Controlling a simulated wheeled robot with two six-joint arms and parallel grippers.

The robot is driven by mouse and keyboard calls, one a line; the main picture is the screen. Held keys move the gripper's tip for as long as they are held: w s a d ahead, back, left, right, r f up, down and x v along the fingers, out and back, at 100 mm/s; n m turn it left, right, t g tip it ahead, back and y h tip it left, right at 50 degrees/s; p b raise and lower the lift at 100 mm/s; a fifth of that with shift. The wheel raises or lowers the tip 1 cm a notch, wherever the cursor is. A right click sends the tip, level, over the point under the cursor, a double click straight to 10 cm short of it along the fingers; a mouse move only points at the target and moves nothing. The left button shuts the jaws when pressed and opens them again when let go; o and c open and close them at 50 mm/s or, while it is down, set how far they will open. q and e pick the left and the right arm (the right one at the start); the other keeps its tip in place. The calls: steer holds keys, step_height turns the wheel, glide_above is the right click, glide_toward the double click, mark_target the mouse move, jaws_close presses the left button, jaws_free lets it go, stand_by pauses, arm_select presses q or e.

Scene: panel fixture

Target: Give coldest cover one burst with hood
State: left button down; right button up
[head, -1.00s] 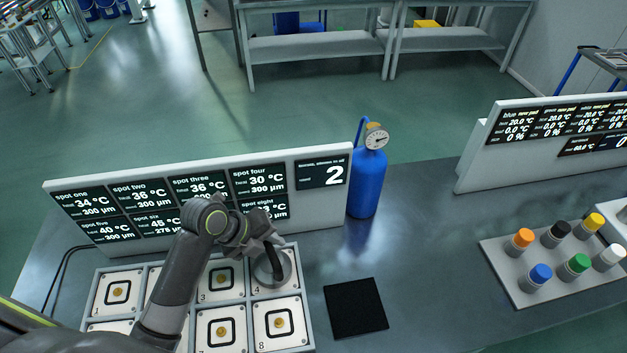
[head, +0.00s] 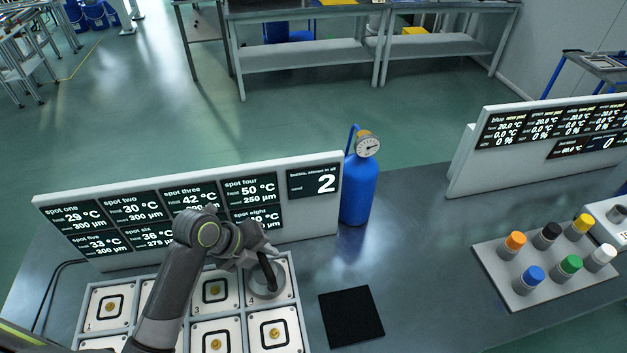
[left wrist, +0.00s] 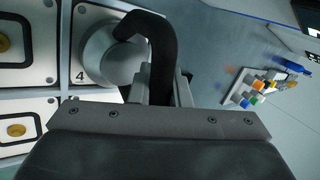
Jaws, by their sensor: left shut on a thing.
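The hood (head: 268,290), a grey round cup with a black hooked handle, sits over cover 4 (head: 290,294). My left gripper (head: 262,256) is shut on the handle; the hood also shows in the left wrist view (left wrist: 108,58) beside the printed 4. Whether its rim touches the cover is unclear. The display board (head: 187,200) reads spot one 29 °C, two 30, three 42, four 50 with 250 µm, five 33, six about 38. Spot seven is hidden by my arm and spot eight partly hidden. The counter panel (head: 314,181) shows 2. My right gripper is not in view.
A blue gas bottle with a gauge (head: 359,186) stands right of the board. A black pad (head: 351,317) lies on the bench right of the covers. A rack of coloured-capped pots (head: 545,268) stands further right. The bench between pad and rack is clear.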

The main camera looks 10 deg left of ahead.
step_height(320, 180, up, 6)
steer(key=p, duration=0.5)
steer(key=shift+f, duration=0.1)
